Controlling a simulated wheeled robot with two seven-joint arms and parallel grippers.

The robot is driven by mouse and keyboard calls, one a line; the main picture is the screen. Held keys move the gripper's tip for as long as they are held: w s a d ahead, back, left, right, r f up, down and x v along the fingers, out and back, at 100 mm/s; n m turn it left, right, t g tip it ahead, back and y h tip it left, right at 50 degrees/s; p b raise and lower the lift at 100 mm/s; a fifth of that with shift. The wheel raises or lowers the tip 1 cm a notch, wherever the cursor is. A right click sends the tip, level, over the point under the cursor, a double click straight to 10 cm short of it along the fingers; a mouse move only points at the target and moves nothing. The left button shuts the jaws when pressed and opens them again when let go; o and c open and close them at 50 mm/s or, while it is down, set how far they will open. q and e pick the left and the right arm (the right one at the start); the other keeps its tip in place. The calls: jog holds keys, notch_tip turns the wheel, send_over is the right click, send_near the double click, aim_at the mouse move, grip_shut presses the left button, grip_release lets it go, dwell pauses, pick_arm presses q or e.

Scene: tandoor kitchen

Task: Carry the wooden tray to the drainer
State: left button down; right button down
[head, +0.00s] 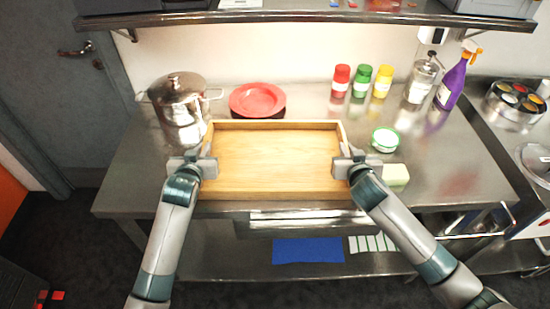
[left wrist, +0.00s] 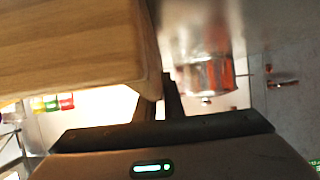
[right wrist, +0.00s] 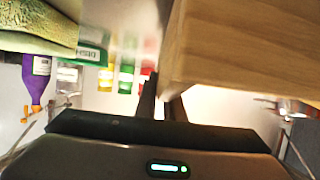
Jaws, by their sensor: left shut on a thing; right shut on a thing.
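The wooden tray (head: 275,165) is an empty, shallow rectangular tray over the front middle of the steel table in the head view. My left gripper (head: 207,158) is shut on its left side wall, and my right gripper (head: 345,158) is shut on its right side wall. The tray looks level; I cannot tell whether it touches the table or hangs just above it. Its wood also fills the upper left of the left wrist view (left wrist: 70,50) and the upper right of the right wrist view (right wrist: 245,50). I cannot make out a drainer for certain.
A steel pot (head: 178,100) and a red plate (head: 257,99) stand behind the tray. Red (head: 340,80), green (head: 361,82) and yellow (head: 382,83) bottles, a purple spray bottle (head: 452,85), a green-rimmed tub (head: 384,139) and a sponge (head: 396,174) are on the right. A shelf (head: 300,17) hangs above.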

pick_arm(q)
jog(key=shift+r, duration=0.25)
pick_arm(e)
jog(key=shift+r, duration=0.25)
